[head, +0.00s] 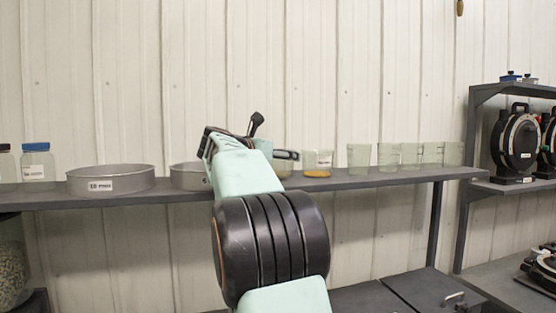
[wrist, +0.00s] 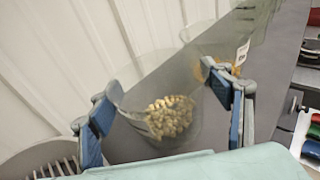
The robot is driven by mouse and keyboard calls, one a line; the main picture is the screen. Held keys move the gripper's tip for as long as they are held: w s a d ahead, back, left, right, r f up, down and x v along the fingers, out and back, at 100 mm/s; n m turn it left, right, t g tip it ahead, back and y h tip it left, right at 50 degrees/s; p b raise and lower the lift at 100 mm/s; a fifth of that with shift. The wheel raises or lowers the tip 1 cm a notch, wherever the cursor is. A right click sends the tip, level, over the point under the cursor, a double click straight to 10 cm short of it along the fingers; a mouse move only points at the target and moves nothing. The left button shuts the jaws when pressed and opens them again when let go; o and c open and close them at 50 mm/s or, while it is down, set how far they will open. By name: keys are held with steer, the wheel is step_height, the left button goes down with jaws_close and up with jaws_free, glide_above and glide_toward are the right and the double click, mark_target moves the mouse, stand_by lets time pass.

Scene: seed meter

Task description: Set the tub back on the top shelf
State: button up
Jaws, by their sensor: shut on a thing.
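My gripper (head: 250,150) is over the long grey shelf (head: 400,178) in the head view, mostly hidden behind my own arm. In the wrist view my gripper (wrist: 168,108) has its blue-padded fingers on both sides of a clear tub (wrist: 140,122) and is shut on it. Pale kernels (wrist: 171,114) lie in the tub. The tub seems slightly tilted in that view. In the head view only a pale part of the tub (head: 283,168) shows, beside my arm. I cannot tell whether its base touches the shelf.
A labelled clear cup (head: 323,157) with a yellow patch at its base stands just right of the tub. Several empty clear cups (head: 359,158) follow along the shelf. Two metal pans (head: 110,182) and a blue-lidded jar (head: 37,164) stand left. A rack (head: 470,190) holds black machines at right.

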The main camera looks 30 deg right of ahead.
steer(key=shift+f, duration=0.1)
steer(key=shift+s+f, duration=0.1)
steer(key=shift+f, duration=0.05)
steer(key=o, duration=1.4)
steer(key=shift+a+r, duration=0.2)
steer(key=shift+r, duration=0.05)
steer(key=b+v, duration=0.3)
steer(key=v, duration=0.8)
steer(key=shift+s+a, duration=0.15)
steer(key=shift+s, duration=0.05)
steer(key=shift+a+r, duration=0.1)
